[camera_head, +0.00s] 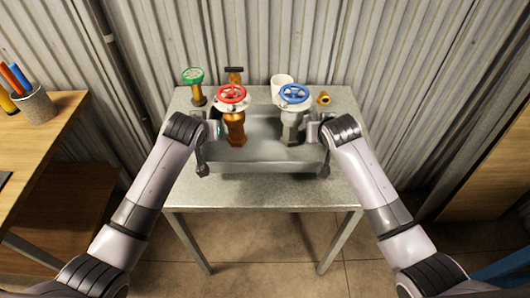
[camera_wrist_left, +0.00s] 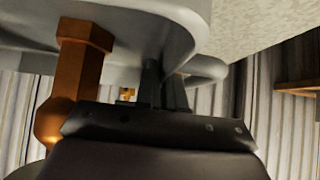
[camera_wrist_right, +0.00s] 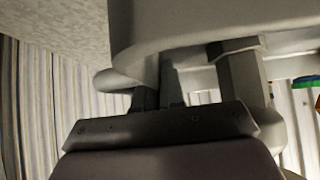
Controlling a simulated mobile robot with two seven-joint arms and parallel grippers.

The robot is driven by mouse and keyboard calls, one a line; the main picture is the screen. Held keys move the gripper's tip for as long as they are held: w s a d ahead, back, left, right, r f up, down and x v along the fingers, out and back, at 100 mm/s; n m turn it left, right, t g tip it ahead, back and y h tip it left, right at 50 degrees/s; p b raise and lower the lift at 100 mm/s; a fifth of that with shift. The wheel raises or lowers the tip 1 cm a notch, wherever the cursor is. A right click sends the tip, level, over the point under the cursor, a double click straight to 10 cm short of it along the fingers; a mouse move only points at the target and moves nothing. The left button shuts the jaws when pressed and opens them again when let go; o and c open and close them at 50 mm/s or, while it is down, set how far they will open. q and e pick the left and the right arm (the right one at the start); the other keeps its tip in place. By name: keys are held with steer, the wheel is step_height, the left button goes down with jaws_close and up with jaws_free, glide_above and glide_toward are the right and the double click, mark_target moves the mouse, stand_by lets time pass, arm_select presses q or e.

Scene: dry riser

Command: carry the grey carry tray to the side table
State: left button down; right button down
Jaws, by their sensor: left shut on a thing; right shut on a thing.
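The grey carry tray (camera_head: 262,166) is level over a grey metal table (camera_head: 262,193); I cannot tell whether its base touches the tabletop. A copper valve with a red handwheel (camera_head: 231,95) and a grey valve with a blue handwheel (camera_head: 294,94) stand upright in it. My left gripper (camera_head: 207,140) is shut on the tray's left handle, which shows in the left wrist view (camera_wrist_left: 207,70). My right gripper (camera_head: 318,140) is shut on the right handle, which shows in the right wrist view (camera_wrist_right: 116,78). The handles are partly hidden by the jaws.
Behind the tray stand a green-wheeled valve (camera_head: 193,80), a brown T-handled fitting (camera_head: 235,76), a white cylinder (camera_head: 281,84) and a small brass fitting (camera_head: 323,98). A wooden bench (camera_head: 42,135) with a pen pot (camera_head: 35,103) is at left. Corrugated wall (camera_head: 250,35) closes the back.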

mark_target(204, 145)
arm_select(q)
steer(key=shift+f, duration=0.1)
arm_select(e)
steer(key=shift+w+d, duration=0.1)
stand_by(0.6)
